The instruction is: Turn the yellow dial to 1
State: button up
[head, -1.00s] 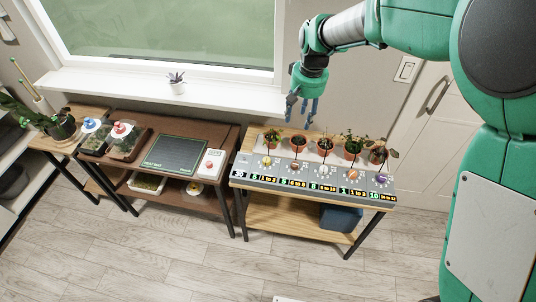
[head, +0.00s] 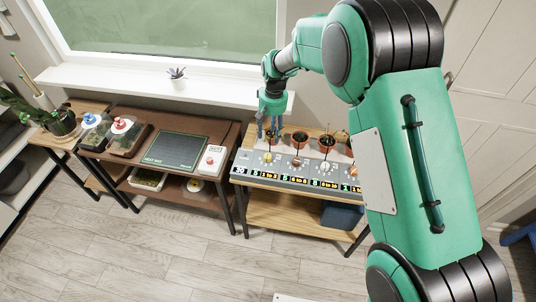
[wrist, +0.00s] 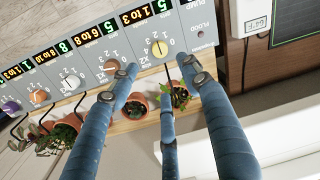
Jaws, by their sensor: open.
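The yellow dial (head: 268,157) is at the left end of the grey control panel (head: 290,167). In the wrist view the yellow dial (wrist: 160,47) shows upside down, with small numbers around it; its exact setting is too small to tell. My gripper (head: 268,134) hangs fingers-down above the panel's left end, behind the dial near the leftmost pot. In the wrist view my gripper (wrist: 160,72) has its blue fingers spread, with the dial seen between and beyond the tips. The fingers look apart from the dial and hold nothing.
Other dials, such as a brown dial (wrist: 110,65), sit in a row along the panel. Potted plants (head: 300,140) stand close behind it. A brown bench with a dark mat (head: 175,152) is to the left. My arm hides the panel's right end.

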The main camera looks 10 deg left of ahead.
aim_at(268, 156)
jog(key=shift+f, duration=0.1)
jog(key=f+b, duration=0.1)
jog(key=f, duration=0.3)
jog(key=f+b, duration=0.1)
jog(key=f, duration=0.4)
jog(key=f+b, duration=0.1)
jog(key=f, duration=0.3)
jog(key=shift+s+a+f, duration=0.15)
jog(key=shift+a+f, duration=0.15)
jog(key=shift+a, duration=0.1)
jog(key=c, duration=1.1)
jog(key=shift+c, duration=0.2)
jog(key=shift+m+p, duration=0.35)
jog(key=shift+m, duration=0.05)
jog(key=m+p, duration=0.2)
jog(key=m, duration=0.1)
jog(key=shift+r, duration=0.1)
jog(key=shift+s+m+t+p, duration=0.1)
jog(key=shift+m+t+p, duration=0.2)
jog(key=shift+m+p, duration=1.15)
jog(key=shift+m+b, duration=0.55)
jog(key=shift+m, duration=0.1)
